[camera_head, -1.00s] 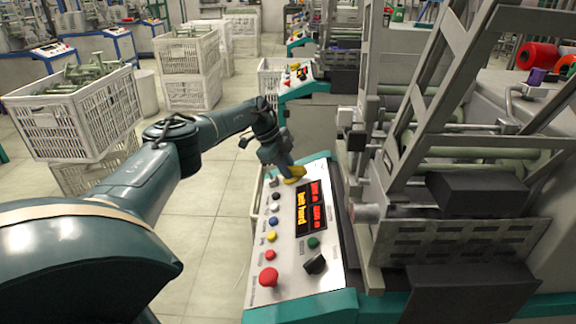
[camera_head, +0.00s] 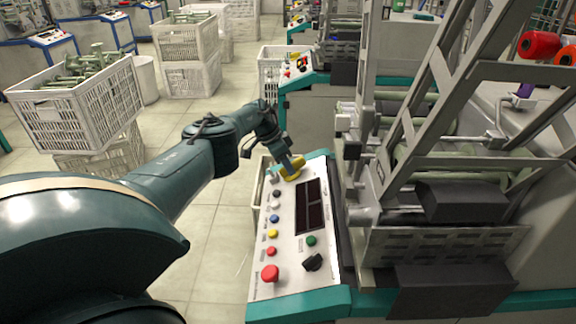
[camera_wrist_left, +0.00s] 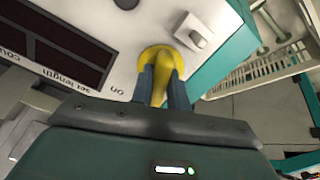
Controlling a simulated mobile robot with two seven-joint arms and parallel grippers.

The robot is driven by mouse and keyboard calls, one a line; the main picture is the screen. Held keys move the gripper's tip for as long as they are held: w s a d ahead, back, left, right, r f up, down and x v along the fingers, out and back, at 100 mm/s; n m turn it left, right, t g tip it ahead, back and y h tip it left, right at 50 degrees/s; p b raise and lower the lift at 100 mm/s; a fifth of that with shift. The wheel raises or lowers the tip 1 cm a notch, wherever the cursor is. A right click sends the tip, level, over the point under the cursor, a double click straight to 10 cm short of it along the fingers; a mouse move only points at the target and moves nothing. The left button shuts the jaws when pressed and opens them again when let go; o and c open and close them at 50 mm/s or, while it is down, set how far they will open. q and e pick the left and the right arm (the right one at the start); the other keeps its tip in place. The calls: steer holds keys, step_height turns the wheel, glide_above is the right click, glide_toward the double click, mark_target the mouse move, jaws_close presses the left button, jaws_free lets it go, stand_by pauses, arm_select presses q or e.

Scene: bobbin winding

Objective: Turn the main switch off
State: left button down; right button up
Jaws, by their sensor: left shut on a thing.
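The main switch (camera_head: 292,175) is a yellow rotary knob on a round yellow base, at the far end of the white control panel (camera_head: 286,235). My left gripper (camera_head: 291,165) is shut on the knob's handle. In the left wrist view the yellow main switch (camera_wrist_left: 157,58) sits between the two fingers of the left gripper (camera_wrist_left: 160,88). An "on" label is printed beside it. The display (camera_head: 310,206) on the panel is dark. My right gripper is not in view.
The panel holds several coloured buttons, a red mushroom button (camera_head: 270,273) and a black knob (camera_head: 313,262) nearer me. The machine frame (camera_head: 430,150) stands close on the right. White crates (camera_head: 85,115) stand on the left. The floor between is clear.

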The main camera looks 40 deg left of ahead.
arm_select(q)
steer(key=shift+n, duration=0.8)
steer(key=c, duration=1.4)
jaws_free()
steer(key=shift+o, duration=0.2)
steer(key=shift+r, duration=0.1)
